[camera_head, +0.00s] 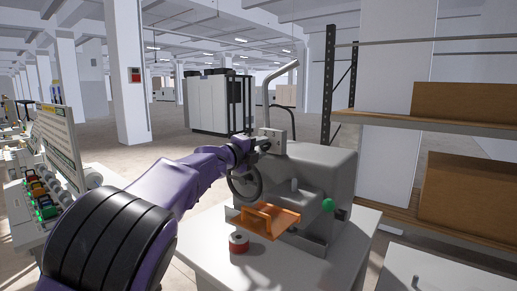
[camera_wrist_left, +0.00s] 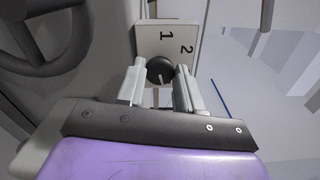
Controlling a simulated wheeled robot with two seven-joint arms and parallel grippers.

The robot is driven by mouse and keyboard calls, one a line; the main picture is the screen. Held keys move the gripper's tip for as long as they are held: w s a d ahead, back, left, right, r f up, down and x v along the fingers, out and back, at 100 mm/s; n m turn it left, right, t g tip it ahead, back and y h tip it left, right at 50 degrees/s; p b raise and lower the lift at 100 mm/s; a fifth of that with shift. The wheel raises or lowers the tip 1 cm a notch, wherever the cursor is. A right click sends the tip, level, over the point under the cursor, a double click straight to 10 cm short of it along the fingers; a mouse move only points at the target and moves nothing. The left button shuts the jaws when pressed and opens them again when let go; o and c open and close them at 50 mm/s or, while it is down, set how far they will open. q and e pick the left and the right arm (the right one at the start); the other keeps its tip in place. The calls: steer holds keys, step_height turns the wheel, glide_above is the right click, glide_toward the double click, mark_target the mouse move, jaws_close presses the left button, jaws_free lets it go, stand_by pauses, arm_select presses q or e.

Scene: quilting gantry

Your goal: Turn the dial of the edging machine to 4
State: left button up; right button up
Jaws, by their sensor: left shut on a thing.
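The grey edging machine (camera_head: 325,170) stands on a light table. Its white dial plate (camera_wrist_left: 152,40) shows the numerals 1 and 2 in the left wrist view; the rest of the scale is hidden. The dark round dial (camera_wrist_left: 160,68) sits between the two pale fingers of my left gripper (camera_wrist_left: 160,82). The fingers are shut on it. A light mark shows on the dial, but I cannot tell which number it points to. In the head view my left gripper (camera_head: 263,145) reaches the machine's upper left, where the dial is mostly hidden. My right gripper is not in view.
A dark handwheel (camera_head: 246,184) is just below my left wrist. Shelves with brown boxes (camera_head: 465,195) stand at right.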

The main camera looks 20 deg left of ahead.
arm_select(q)
steer(key=o, duration=0.9)
steer(key=shift+r, duration=0.25)
steer(key=shift+o, duration=0.6)
steer(key=shift+f, duration=0.2)
steer(key=shift+a, duration=0.1)
steer(key=b+v, duration=0.4)
steer(key=v, duration=0.6)
steer(key=shift+s, duration=0.2)
steer(key=shift+a, duration=0.1)
